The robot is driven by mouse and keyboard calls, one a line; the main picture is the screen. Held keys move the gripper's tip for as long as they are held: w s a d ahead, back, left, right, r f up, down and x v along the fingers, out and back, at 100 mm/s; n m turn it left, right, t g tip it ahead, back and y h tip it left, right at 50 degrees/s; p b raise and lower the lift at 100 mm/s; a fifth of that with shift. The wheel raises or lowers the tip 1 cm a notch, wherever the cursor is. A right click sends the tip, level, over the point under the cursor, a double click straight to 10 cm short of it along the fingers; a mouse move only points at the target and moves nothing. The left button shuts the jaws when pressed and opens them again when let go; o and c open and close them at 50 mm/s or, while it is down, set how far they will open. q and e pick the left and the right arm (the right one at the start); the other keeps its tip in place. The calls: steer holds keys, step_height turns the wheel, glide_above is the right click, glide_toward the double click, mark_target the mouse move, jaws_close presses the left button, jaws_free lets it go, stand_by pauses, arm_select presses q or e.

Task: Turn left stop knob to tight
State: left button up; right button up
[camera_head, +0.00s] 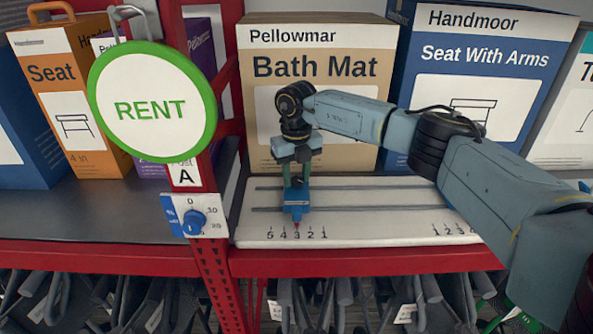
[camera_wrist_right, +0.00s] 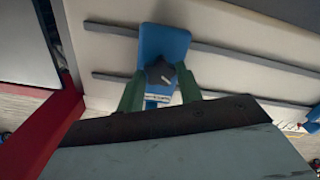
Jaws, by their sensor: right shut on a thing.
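The left stop (camera_head: 296,205) is a blue block on the white scale board, its red pointer at the 3 of the left scale. Its dark lobed knob (camera_wrist_right: 160,73) shows in the right wrist view, on the blue block with a pale mark on it. My right gripper (camera_head: 296,180) comes down on the stop from above. In the wrist view its green fingers (camera_wrist_right: 160,80) stand on both sides of the knob, shut on it. In the head view the fingers hide the knob. I cannot tell how tight it is. My left gripper is out of view.
The white board (camera_head: 380,225) has two grey rails and a second number scale at right. A Bath Mat box (camera_head: 350,70) and a Handmoor box (camera_head: 490,60) stand close behind. A RENT sign (camera_head: 152,103) and a blue dial (camera_head: 194,222) are on the red post at left.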

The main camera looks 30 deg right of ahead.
mark_target(297, 180)
steer(key=m+p, duration=0.1)
steer(key=m, duration=0.4)
steer(key=shift+r+p, duration=0.1)
steer(key=shift+p, duration=0.2)
steer(key=shift+m, duration=0.3)
steer(key=o, duration=1)
step_height(297, 180, up, 13)
steer(key=shift+r+b, duration=0.15)
steer(key=shift+b, duration=0.85)
